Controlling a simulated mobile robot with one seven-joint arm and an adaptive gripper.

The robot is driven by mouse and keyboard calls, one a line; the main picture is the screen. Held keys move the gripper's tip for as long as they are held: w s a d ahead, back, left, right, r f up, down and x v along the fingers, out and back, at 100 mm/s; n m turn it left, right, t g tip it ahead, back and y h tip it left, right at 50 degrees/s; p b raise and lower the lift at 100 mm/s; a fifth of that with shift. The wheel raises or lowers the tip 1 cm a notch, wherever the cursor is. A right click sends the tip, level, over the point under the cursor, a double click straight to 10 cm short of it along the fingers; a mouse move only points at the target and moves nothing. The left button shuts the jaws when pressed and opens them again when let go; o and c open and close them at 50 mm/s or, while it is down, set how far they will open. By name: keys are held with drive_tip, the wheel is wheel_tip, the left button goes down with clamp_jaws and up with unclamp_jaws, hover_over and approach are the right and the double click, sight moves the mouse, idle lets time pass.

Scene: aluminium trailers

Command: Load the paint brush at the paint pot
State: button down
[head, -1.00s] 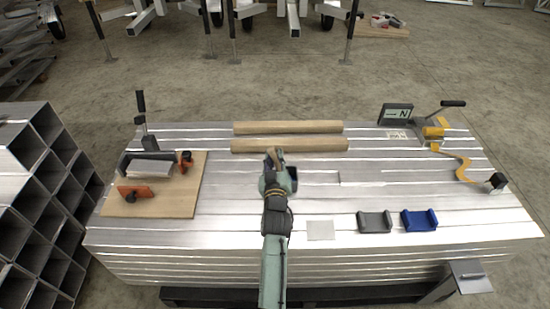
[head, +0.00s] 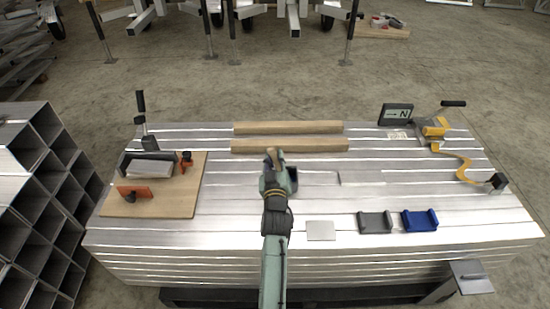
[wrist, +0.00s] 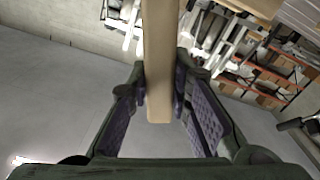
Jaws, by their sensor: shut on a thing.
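My gripper (head: 274,168) is over the middle of the metal stack in the head view. It is shut on the paint brush, whose tan wooden handle (head: 275,157) sticks out at the fingers. In the wrist view the brush handle (wrist: 159,65) runs from the top edge down between the two purple-padded fingers, its squared end showing. The bristles are not visible. A small dark shape (head: 293,179), possibly the paint pot, is just right of my gripper and partly hidden by it. I cannot tell whether the brush touches it.
Two wooden bars (head: 288,145) lie behind my gripper. A wooden board (head: 150,205) with orange-handled tools lies left. A grey holder (head: 375,222), a blue holder (head: 420,220) and a flat plate (head: 320,231) lie front right.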

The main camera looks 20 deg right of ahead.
drive_tip(key=shift+f, duration=0.1)
drive_tip(key=shift+r+p, duration=2.65)
drive_tip(key=shift+r, duration=0.9)
drive_tip(key=shift+f, duration=0.1)
